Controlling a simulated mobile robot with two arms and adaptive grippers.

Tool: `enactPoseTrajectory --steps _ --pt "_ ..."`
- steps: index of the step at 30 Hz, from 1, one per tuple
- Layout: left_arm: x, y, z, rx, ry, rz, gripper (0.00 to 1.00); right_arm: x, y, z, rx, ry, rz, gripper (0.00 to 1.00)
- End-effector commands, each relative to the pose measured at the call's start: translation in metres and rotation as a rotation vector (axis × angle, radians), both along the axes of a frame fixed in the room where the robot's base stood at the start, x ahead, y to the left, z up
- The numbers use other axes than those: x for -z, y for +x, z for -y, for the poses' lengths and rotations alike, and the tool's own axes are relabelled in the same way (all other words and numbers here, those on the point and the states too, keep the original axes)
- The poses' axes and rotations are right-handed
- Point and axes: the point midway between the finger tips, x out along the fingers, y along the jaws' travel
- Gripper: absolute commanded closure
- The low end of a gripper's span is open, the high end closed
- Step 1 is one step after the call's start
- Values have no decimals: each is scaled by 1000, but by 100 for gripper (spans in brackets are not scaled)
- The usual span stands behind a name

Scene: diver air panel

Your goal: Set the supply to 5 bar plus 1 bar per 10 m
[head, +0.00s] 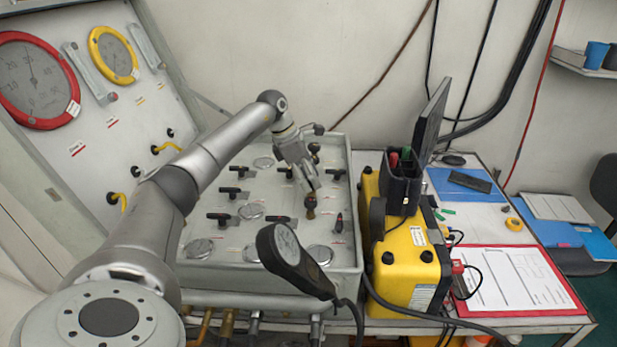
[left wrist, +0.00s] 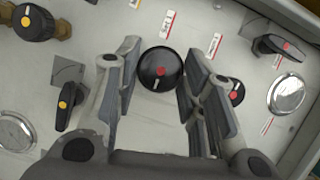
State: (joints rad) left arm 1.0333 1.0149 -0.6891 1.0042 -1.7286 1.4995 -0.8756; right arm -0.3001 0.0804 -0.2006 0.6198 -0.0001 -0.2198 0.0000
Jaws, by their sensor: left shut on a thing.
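My left gripper (head: 309,194) reaches down over the grey control panel (head: 342,258). It is shut on a round black knob (left wrist: 160,68) with a red dot and a white mark, which shows between the fingers in the left wrist view. In the head view the knob (head: 310,209) sits at the fingertips. The red-rimmed gauge (head: 35,85) and the yellow-rimmed gauge (head: 113,57) hang on the upright panel at the left. The red gauge's needle points about upward; exact readings are too small to tell. My right gripper is out of view.
Several black lever handles (head: 218,218) stand up around the gripper. A dark handset (head: 283,255) rises at the panel's front edge. A yellow case (head: 412,268) stands close at the right, beside a red clipboard (head: 478,305) with a printed sheet.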

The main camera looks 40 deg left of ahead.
Motion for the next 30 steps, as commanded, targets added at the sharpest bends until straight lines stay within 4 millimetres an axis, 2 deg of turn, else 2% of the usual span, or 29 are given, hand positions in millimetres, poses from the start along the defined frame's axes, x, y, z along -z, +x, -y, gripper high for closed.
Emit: enactPoseTrajectory --steps 3,4,9,20,23,30 --pt "-2 1 -1 -2 2 7 86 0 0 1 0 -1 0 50" --pt "-2 1 -1 -2 2 7 60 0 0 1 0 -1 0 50" --pt "-2 1 -1 -2 1 4 41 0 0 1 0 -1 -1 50" --pt "-4 0 -1 -2 0 3 41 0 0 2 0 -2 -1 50" --pt "-15 -3 -5 -3 2 4 41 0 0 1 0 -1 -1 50" --pt "-61 -18 -17 -4 2 7 41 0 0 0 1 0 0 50"
